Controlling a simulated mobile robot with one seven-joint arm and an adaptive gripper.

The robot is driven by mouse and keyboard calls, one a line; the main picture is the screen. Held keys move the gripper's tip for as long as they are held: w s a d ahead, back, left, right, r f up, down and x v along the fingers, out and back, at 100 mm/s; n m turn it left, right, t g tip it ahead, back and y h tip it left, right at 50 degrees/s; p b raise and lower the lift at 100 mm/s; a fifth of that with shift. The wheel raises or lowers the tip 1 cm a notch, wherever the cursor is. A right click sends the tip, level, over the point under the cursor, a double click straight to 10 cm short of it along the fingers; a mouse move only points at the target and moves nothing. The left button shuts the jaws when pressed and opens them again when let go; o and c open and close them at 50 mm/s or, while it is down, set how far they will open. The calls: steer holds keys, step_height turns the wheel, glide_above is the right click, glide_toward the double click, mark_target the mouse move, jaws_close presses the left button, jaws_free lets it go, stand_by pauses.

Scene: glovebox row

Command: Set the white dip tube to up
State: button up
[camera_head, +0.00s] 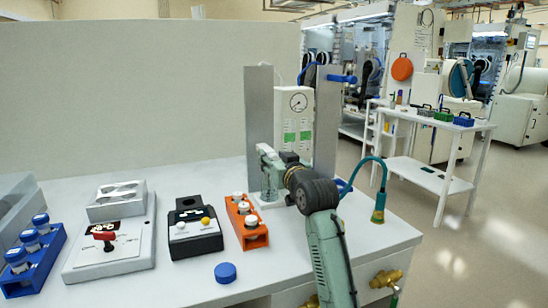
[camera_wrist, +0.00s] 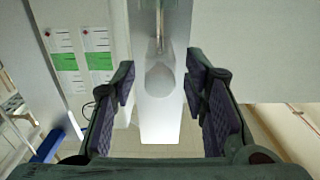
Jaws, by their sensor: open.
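My gripper (camera_head: 272,163) is at the back right of the bench, beside a clear glass-like vessel (camera_head: 268,188) on a white base, between two grey upright plates. In the wrist view my gripper (camera_wrist: 160,88) is open, with dark padded fingers apart on either side. Between and beyond them is a pale rounded piece (camera_wrist: 160,76) with a thin metal rod (camera_wrist: 159,35) above it, against a white strip. I cannot tell for sure whether this pale piece is the white dip tube, or how it is set. No contact with the fingers shows.
A white gauge box (camera_head: 295,112) with green labels stands behind. An orange rack (camera_head: 243,234), a black button box (camera_head: 194,243), a red-switch panel (camera_head: 108,252) and a blue rack (camera_head: 28,277) sit on the bench. A blue cap (camera_head: 225,272) lies in front. A teal hose (camera_head: 377,175) is at right.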

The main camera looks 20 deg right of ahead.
jaws_close()
stand_by(0.5)
stand_by(0.3)
